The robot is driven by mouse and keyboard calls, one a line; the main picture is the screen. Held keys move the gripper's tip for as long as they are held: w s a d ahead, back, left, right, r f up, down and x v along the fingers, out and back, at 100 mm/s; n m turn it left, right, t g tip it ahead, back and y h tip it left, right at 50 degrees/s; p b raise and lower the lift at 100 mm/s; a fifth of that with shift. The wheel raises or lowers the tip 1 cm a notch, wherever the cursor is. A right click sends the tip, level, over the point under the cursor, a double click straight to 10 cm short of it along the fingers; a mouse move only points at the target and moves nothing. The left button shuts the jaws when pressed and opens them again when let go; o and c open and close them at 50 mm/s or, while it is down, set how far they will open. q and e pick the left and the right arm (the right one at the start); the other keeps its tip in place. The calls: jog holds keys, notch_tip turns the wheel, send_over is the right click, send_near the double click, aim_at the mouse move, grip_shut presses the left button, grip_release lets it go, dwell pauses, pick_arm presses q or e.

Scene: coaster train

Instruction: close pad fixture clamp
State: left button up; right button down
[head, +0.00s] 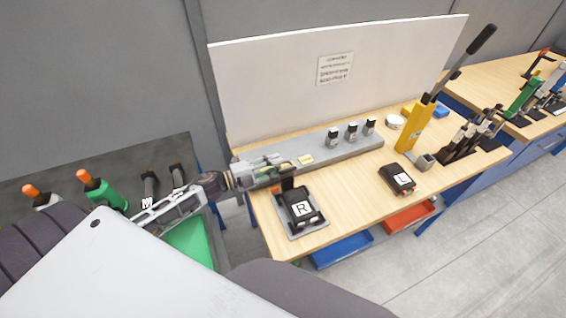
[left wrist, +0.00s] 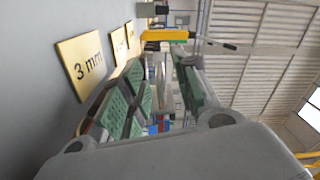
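The pad fixture is a grey plate (head: 286,226) near the bench's front left edge, with a black pad marked R (head: 302,208) on it. A dark upright piece (head: 288,185), which looks like its clamp, stands at the back of the pad. My left gripper (head: 280,174) is beside and behind this piece; I cannot tell whether they touch. In the left wrist view the green-padded fingers (left wrist: 160,85) are apart with no object seen held between them. The fixture is not clear in that view. My right gripper is not in view.
A grey rail (head: 345,158) with several black-topped pieces lies behind the fixture, close to my left gripper. A second black pad marked L (head: 397,179) and a yellow lever tool (head: 415,128) are to the right. A white board (head: 270,85) stands behind. Bench space right of the fixture is clear.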

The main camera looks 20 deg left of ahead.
pick_arm(q)
jog(key=shift+x, duration=1.55)
jog(key=shift+c, duration=0.5)
jog(key=shift+w, duration=0.1)
grip_shut()
